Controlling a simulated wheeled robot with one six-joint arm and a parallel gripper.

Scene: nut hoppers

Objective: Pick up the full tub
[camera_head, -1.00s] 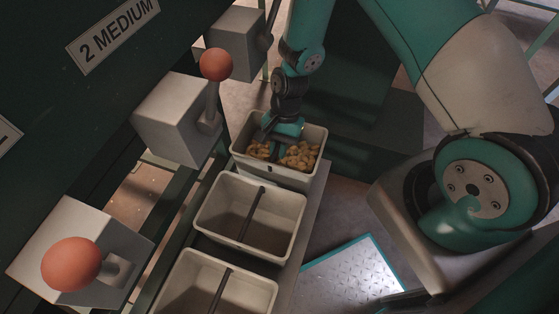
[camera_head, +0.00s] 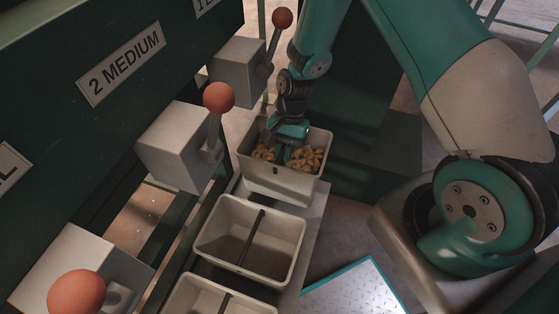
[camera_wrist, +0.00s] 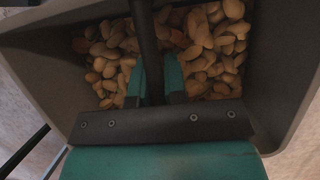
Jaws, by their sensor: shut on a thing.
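The full tub (camera_head: 275,182) is a pale grey open box holding tan nuts (camera_head: 311,158), at the upper middle of the head view. My gripper (camera_head: 286,150) reaches down into it from above. In the wrist view, the teal fingers (camera_wrist: 158,82) are shut on the dark handle bar (camera_wrist: 145,38) that crosses the tub, with nuts (camera_wrist: 212,52) on both sides. The tub looks roughly level and a little above the shelf; its underside is hidden.
Two empty tubs (camera_head: 217,218) (camera_head: 190,302) with dark bars stand nearer on the shelf (camera_head: 312,215). At left, grey blocks (camera_head: 178,142) with levers and orange knobs (camera_head: 219,97) stick out from the dark hopper wall (camera_head: 60,100), close to the tubs. A teal-edged metal plate (camera_head: 355,290) lies at lower right.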

